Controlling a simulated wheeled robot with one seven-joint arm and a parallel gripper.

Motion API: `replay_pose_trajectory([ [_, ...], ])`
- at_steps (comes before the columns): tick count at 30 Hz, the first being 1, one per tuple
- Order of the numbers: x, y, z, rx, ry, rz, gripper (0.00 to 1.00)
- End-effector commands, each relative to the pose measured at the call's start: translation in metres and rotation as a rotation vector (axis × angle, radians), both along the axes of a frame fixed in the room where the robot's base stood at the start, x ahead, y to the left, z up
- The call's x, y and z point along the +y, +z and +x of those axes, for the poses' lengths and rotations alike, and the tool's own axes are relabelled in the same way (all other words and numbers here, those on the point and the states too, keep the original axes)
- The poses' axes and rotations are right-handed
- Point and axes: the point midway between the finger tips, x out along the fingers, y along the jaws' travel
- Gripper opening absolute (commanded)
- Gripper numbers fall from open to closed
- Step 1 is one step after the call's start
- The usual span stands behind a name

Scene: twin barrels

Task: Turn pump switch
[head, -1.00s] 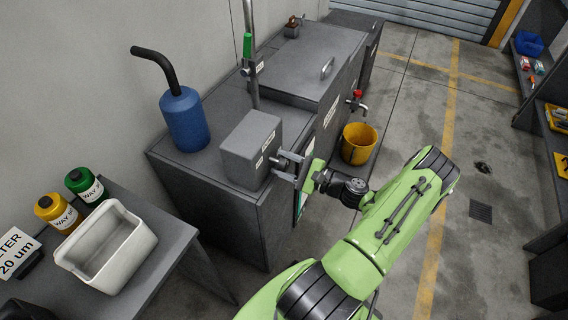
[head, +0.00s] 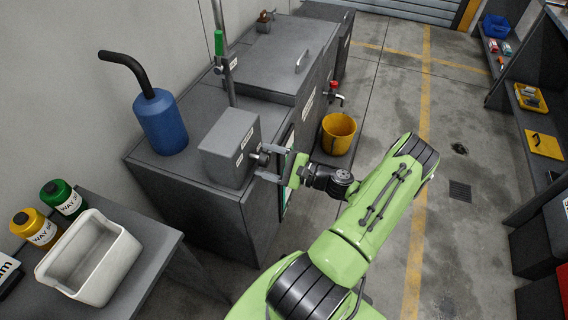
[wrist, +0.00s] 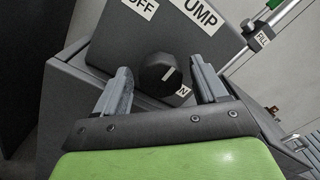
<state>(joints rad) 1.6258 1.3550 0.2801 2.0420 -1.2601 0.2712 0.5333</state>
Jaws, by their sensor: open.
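The pump switch is a round black knob (wrist: 165,74) with a white pointer line, on the face of a grey box. In the wrist view, the labels OFF (wrist: 138,10) and PUMP (wrist: 200,10) show above it, and a partly hidden label ending in N (wrist: 184,91) shows at its lower right. In the head view the box (head: 229,146) stands on a grey cabinet. My gripper (wrist: 163,82) is open, with one finger on each side of the knob. Gaps show between the fingers and the knob. In the head view my gripper (head: 263,163) is at the box's front.
A blue can (head: 161,122) with a black spout stands on the cabinet (head: 185,190). A yellow bucket (head: 338,134) stands under a red-handled tap (head: 335,90). A white bin (head: 88,258) and two bottles are on a table at lower left.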

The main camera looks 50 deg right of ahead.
Motion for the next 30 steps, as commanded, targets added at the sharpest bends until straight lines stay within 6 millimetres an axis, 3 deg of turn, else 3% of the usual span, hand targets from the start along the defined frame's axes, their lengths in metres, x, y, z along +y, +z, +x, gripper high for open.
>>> replay_pose_trajectory([
  [9, -0.031, -0.002, -0.082, 0.002, -0.009, -0.001, 0.72],
  [15, -0.045, -0.004, -0.125, 0.001, -0.006, -0.002, 0.72],
  [20, -0.05, -0.005, -0.138, 0.001, -0.003, -0.001, 0.72],
  [30, -0.05, -0.005, -0.139, 0.002, -0.002, -0.001, 0.72],
])
